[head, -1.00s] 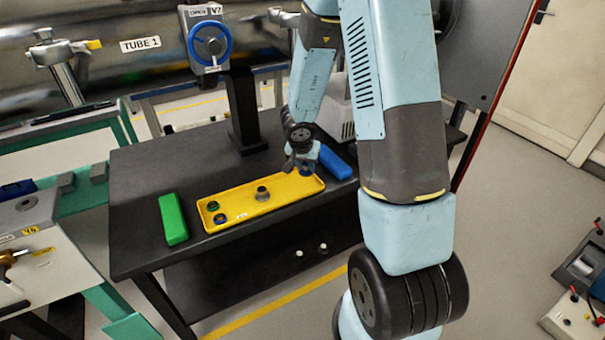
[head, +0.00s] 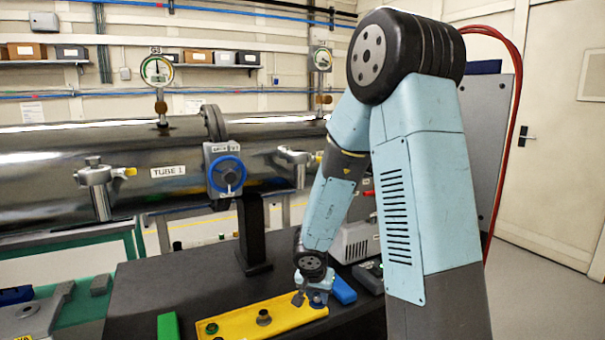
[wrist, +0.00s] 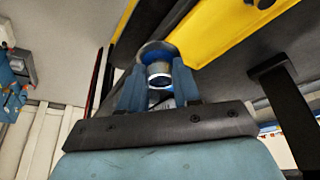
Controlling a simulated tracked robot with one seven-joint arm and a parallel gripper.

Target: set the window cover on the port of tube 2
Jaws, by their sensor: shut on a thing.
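My gripper (head: 316,296) is at the right end of the yellow tray (head: 290,318) on the black bench. In the wrist view its two blue-grey fingers (wrist: 159,88) are shut on a round blue-and-silver cover (wrist: 158,70). Whether the cover is clear of the tray cannot be told. A tube labelled TUBE 1 (head: 60,165) runs across the back left. A gate valve (head: 226,172) with a blue handwheel sits on the tube line. No tube 2 label or open port is clearly visible; my arm hides part of that side.
A grey knobbed piece (head: 263,317) and a green-ringed piece (head: 211,328) are in the tray. A green block (head: 167,327) lies left of it, a blue block (head: 343,290) right. A black post (head: 252,235) rises behind. A gauge (head: 157,70) stands above the tube.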

